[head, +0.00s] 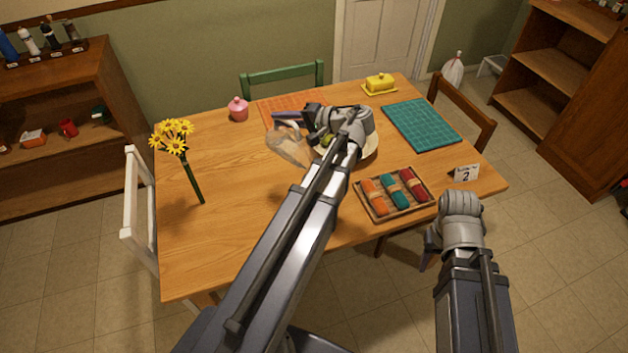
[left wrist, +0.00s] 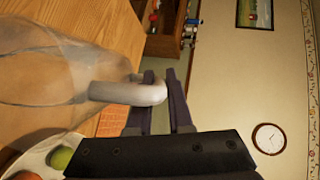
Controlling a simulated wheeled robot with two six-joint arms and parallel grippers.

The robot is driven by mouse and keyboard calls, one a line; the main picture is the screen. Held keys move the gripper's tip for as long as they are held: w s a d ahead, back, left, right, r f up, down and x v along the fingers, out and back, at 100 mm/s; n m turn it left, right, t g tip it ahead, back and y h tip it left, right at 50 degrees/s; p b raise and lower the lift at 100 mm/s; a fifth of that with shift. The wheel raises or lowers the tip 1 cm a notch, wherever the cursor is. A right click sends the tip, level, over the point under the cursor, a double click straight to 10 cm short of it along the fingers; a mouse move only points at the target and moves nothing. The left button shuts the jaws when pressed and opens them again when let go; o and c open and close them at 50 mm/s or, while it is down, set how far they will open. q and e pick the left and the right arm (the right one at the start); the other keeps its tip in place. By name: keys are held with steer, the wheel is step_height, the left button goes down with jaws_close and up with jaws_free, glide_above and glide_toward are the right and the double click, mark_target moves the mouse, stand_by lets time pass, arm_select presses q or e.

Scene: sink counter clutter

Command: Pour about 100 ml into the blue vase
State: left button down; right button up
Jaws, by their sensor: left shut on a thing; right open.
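A clear pitcher (head: 287,146) is over the middle of the table, left of my left gripper (head: 284,119). My left gripper is shut on its pale handle (left wrist: 125,93), as the left wrist view shows. The pitcher's clear body (left wrist: 50,75) fills the left of that view. I cannot tell how much liquid is inside or whether any flows. No blue vase can be made out. My right gripper (head: 427,258) is open and empty off the table's front edge.
A plate with fruit (head: 369,153) is partly hidden behind my left arm. A tray (head: 379,215) of coloured rolls, number card (head: 466,174), teal mat (head: 421,124), yellow butter dish (head: 379,84) and pink pot (head: 238,109) stand around. The table's front left is clear.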

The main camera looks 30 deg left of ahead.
mark_target(275, 128)
arm_select(q)
steer(key=shift+s+d+r+y+b, duration=0.2)
steer(key=shift+d+r+y+b, duration=0.1)
steer(key=shift+d+r+y, duration=0.15)
stand_by(0.8)
steer(key=shift+w+a+f+h+p, duration=0.1)
steer(key=shift+w+a+h+p, duration=0.3)
steer(key=shift+a+p, duration=0.3)
steer(key=a+f+h, duration=0.1)
steer(key=a+f+h+p, duration=0.1)
steer(key=f, duration=0.1)
steer(key=shift+w+a+m, duration=0.3)
steer(key=shift+w+a, duration=0.1)
steer(key=shift+f+h, duration=0.2)
steer(key=shift+h, duration=0.05)
steer(key=shift+a+f+h, duration=0.25)
steer(key=shift+f+h, duration=0.2)
steer(key=shift+h, duration=0.05)
steer(key=shift+w+a+f+m+h, duration=0.1)
steer(key=shift+a+f+m+h, duration=0.1)
steer(key=shift+f+m+h, duration=0.25)
steer(key=shift+f+g, duration=0.2)
steer(key=shift+g, duration=0.1)
